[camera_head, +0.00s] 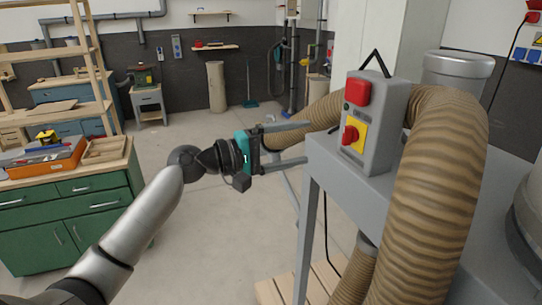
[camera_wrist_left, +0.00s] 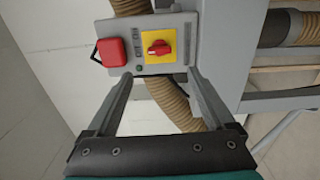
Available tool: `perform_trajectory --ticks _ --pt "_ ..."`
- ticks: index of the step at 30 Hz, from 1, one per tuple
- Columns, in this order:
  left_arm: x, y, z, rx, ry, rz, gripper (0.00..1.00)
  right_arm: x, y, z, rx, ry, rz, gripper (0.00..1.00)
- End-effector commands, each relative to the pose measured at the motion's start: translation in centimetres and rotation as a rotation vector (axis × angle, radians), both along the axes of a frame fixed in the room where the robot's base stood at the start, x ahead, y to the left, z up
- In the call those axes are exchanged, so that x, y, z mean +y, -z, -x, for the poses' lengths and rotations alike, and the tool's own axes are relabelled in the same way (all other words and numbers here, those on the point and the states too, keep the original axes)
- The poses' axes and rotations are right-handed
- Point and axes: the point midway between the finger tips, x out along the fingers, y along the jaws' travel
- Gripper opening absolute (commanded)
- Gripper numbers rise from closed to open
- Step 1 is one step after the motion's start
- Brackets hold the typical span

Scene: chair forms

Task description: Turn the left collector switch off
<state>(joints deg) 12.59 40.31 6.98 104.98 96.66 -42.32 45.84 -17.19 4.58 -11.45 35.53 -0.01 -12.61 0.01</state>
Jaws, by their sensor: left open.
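The collector switch box (camera_head: 377,122) is a grey box on the grey metal stand. It has a red cover (camera_head: 357,91) on top and a red rotary knob (camera_head: 350,135) on a yellow plate below. In the left wrist view the knob (camera_wrist_left: 159,48) is at the upper middle, with the red cover (camera_wrist_left: 112,52) to its left. My left gripper (camera_head: 306,143) is open and empty, left of the box. Its two fingers point toward the box and are apart from the knob. In the wrist view the fingertips (camera_wrist_left: 161,75) lie just below the knob. My right gripper is not in view.
A ribbed brown hose (camera_head: 432,200) arches beside the box, and another part runs behind it. The grey stand (camera_head: 360,187) has a front edge and leg near my gripper. A green cabinet (camera_head: 72,212) stands at the left. The floor between is clear.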

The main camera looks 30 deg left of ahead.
Motion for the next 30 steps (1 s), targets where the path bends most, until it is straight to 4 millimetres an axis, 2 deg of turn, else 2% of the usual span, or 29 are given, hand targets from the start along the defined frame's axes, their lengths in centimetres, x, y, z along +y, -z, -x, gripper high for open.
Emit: perform_trajectory --ticks 1,6,12,30 --pt "0.6 0.4 0.9 0.001 0.0 -0.005 0.88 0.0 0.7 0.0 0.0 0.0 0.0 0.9" --pt "2.2 0.3 2.8 0.001 0.0 -0.002 0.88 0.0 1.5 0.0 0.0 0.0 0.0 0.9" --pt "3.2 0.1 4.1 0.0 0.0 0.0 0.88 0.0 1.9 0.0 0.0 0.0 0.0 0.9" --pt "3.4 0.0 4.4 0.0 0.001 0.0 0.88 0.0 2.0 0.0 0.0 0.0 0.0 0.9"
